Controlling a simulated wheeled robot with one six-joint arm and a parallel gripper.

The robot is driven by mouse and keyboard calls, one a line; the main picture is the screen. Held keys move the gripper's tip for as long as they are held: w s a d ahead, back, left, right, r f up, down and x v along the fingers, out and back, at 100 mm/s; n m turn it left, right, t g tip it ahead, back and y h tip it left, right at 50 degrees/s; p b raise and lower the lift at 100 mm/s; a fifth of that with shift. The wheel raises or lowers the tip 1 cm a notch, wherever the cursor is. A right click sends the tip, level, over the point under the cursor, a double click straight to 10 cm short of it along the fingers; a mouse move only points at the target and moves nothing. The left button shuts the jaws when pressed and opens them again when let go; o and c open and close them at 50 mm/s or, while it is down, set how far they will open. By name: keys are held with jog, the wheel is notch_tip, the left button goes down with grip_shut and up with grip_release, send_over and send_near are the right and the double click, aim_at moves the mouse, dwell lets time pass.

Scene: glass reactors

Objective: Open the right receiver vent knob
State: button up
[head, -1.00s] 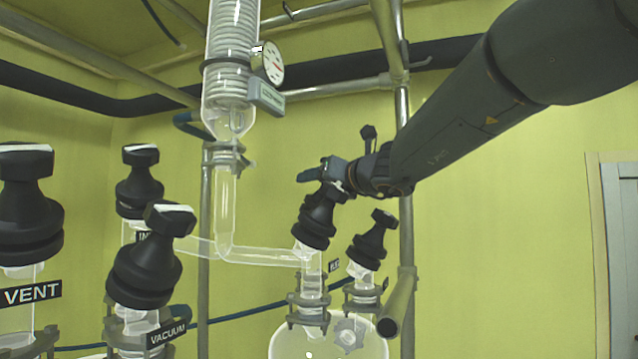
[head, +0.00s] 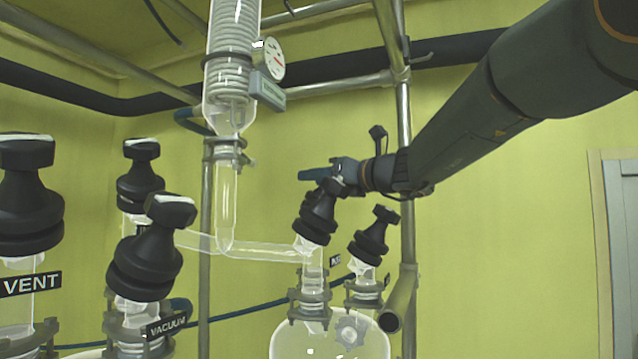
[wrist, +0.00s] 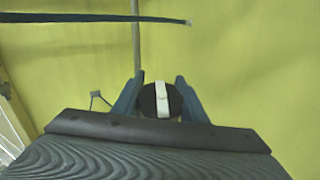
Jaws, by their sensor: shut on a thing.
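A black ribbed knob (head: 316,220) stands tilted on a glass neck of the clear round flask (head: 290,345) at the lower right of the head view. My gripper (head: 322,177) is at its top, with its blue fingers around the cap. In the wrist view the round black cap with a white stripe (wrist: 162,100) sits between the two fingers (wrist: 160,95), which are shut on it. The label behind this knob is partly hidden and I cannot read it.
A smaller black knob (head: 372,238) stands close to the right of the held one. Larger knobs labelled VENT (head: 28,205) and VACUUM (head: 150,250) are at the left. A metal pole (head: 407,235) and a glass column (head: 228,200) flank the gripper.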

jog(key=n+g+y, duration=0.2)
jog(key=n, duration=0.1)
jog(key=n+g+y, duration=0.1)
jog(key=n+g, duration=0.1)
jog(key=shift+s+a+b, duration=0.3)
jog(key=shift+s, duration=0.05)
jog(key=shift+s+a+n+g+y+p, duration=0.1)
jog(key=shift+s+n+g+y+p, duration=0.2)
jog(key=shift+n+g, duration=0.75)
jog(key=shift+s+a+n+g+y+p, duration=0.15)
jog(key=shift+n+g+y+p, duration=0.2)
jog(key=shift+n+g, duration=0.65)
jog(key=shift+s+n+g+y+p, duration=0.25)
jog(key=shift+n+g+y+p, duration=0.1)
jog(key=shift+n+g, duration=0.65)
jog(key=shift+s, duration=0.1)
jog(key=o, duration=1.1)
jog(key=shift+c, duration=0.2)
notch_tip(320, 180, up, 10)
jog(key=shift+b, duration=0.35)
